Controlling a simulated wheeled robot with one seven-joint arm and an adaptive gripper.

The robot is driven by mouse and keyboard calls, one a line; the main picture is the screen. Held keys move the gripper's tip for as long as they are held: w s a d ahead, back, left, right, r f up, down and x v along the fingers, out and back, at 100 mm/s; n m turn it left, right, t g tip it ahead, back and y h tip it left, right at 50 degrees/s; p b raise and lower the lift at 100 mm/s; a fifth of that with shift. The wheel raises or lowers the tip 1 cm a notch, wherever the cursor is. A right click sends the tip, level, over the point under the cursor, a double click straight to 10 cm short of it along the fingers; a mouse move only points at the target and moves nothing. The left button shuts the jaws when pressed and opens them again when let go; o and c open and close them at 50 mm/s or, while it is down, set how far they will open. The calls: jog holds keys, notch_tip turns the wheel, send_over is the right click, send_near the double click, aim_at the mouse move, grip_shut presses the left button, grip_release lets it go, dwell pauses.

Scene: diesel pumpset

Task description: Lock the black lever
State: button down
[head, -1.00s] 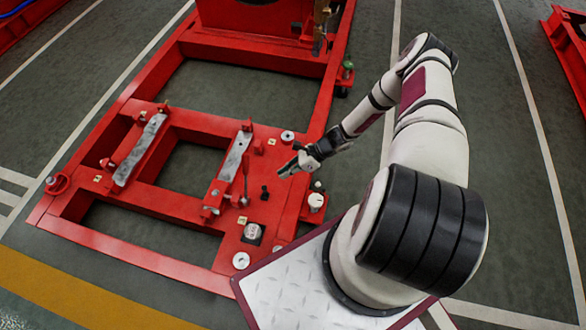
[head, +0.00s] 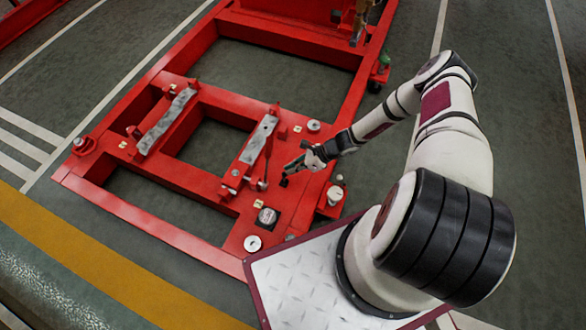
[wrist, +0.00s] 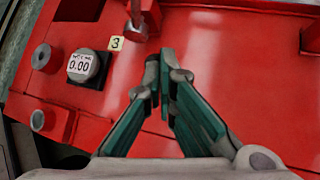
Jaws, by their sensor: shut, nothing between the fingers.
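A small black lever (head: 284,182) stands on the red base plate, close to my fingertips in the head view. In the wrist view a dark piece (wrist: 151,68) shows just left of the fingertips and is partly hidden by them; it appears to be the black lever. My gripper (head: 291,171) is shut and empty, pointing down at the plate. Its green fingers (wrist: 164,62) meet at the tips in the wrist view. I cannot tell whether they touch the lever.
A round gauge reading 0.00 (wrist: 82,65) and a yellow label "3" (wrist: 116,43) lie nearby. A white-topped knob (head: 335,195) is to the right. Grey bars (head: 258,140) cross the red frame.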

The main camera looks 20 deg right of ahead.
jog(key=shift+w+a+r+m+g+h, duration=0.2)
jog(key=shift+w+a+m+g+h, duration=0.1)
jog(key=shift+w+a+g+h, duration=0.75)
jog(key=shift+w+a, duration=0.25)
jog(key=p+v, duration=0.4)
jog(key=v, duration=1)
jog(key=shift+s, duration=0.25)
jog(key=shift+d+r, duration=0.1)
jog(key=shift+r, duration=0.05)
